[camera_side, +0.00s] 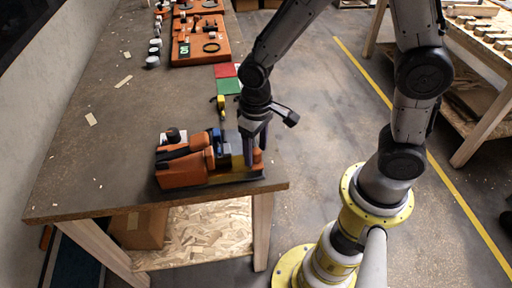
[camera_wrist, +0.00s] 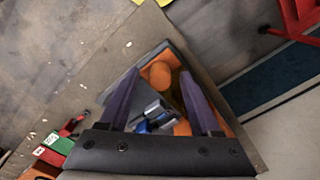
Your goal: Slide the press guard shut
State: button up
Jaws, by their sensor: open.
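An orange press-like machine (camera_side: 185,170) stands on the near end of the workbench in the side view. Its orange body (camera_wrist: 160,72) also shows between my fingers in the wrist view. A blue and grey part (camera_wrist: 155,115) sits on it, also between the fingers. I cannot tell for sure which part is the guard, or how far it stands open. My gripper (camera_side: 252,152) points down at the right end of the machine. In the wrist view my gripper (camera_wrist: 160,74) is open, with nothing held between its two dark fingers. Whether a finger touches the machine is hidden.
The brown workbench (camera_side: 100,130) has its near edge just in front of the machine. A yellow item (camera_side: 220,102), red and green squares (camera_side: 228,78) and orange trays (camera_side: 200,45) lie farther back. A small dark and white item (camera_side: 173,136) stands behind the machine. The bench's left side is mostly clear.

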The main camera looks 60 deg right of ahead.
grip_shut()
dwell(1.3)
